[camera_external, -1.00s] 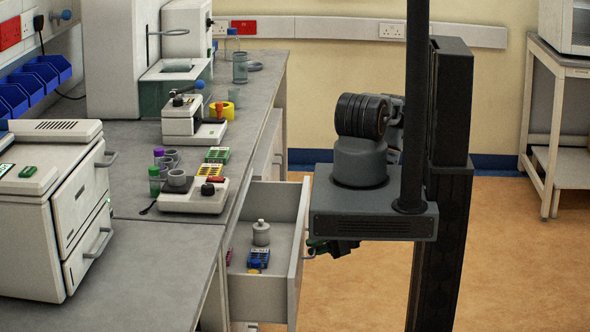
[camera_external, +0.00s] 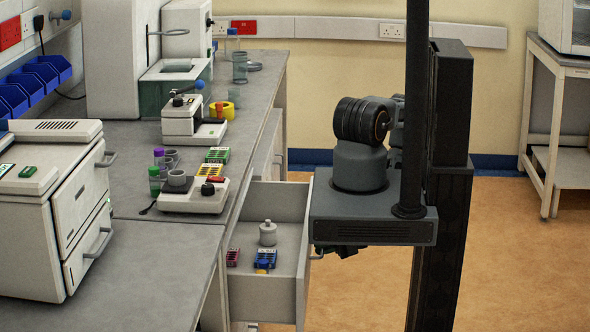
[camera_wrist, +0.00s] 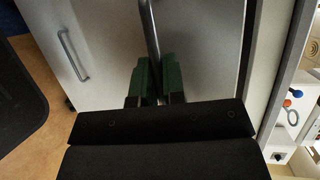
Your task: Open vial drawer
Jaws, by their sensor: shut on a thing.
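The vial drawer (camera_external: 243,304) stands pulled out from under the bench, its inside in plain view. Its grey bar handle (camera_wrist: 150,30) runs down between the green fingers of my gripper (camera_wrist: 157,78) in the wrist view. The fingers are closed on the handle, in front of the pale drawer front (camera_wrist: 210,50). In the external view my arm hides most of the gripper, and part of the handle (camera_external: 318,254) shows beside the drawer front. A white bottle (camera_external: 267,234), a blue rack (camera_external: 265,259) and a small red rack (camera_external: 233,257) are inside.
The bench top (camera_external: 165,255) above holds a white oven-like machine (camera_external: 50,200), a small white instrument (camera_external: 195,196) and vials. Another handle (camera_wrist: 73,55) shows at left in the wrist view. Open orange floor (camera_external: 520,270) lies to the right.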

